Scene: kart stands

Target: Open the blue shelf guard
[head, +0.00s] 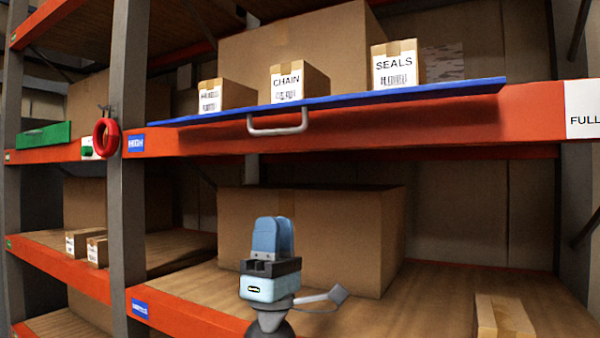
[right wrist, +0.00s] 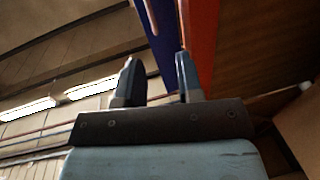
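The blue shelf guard (head: 400,102) is a long blue panel along the front of the high shelf, seen nearly edge-on. It runs along the top of the orange beam, its right end slightly higher in the picture. A pale U-shaped handle (head: 278,131) hangs from its front. My right gripper (head: 275,222) points upward below the handle, apart from it, with its fingers spread and empty. The right wrist view shows the two fingers (right wrist: 157,72) with a gap between them, and the blue guard (right wrist: 153,52) beyond. My left gripper is not in view.
Boxes labelled CHAIN (head: 290,85) and SEALS (head: 396,66) stand behind the guard beside a smaller labelled box (head: 211,97). A red ring (head: 106,138) hangs on the grey upright (head: 128,200). A large carton (head: 340,235) stands on the lower shelf, with a small box (head: 503,318) at right.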

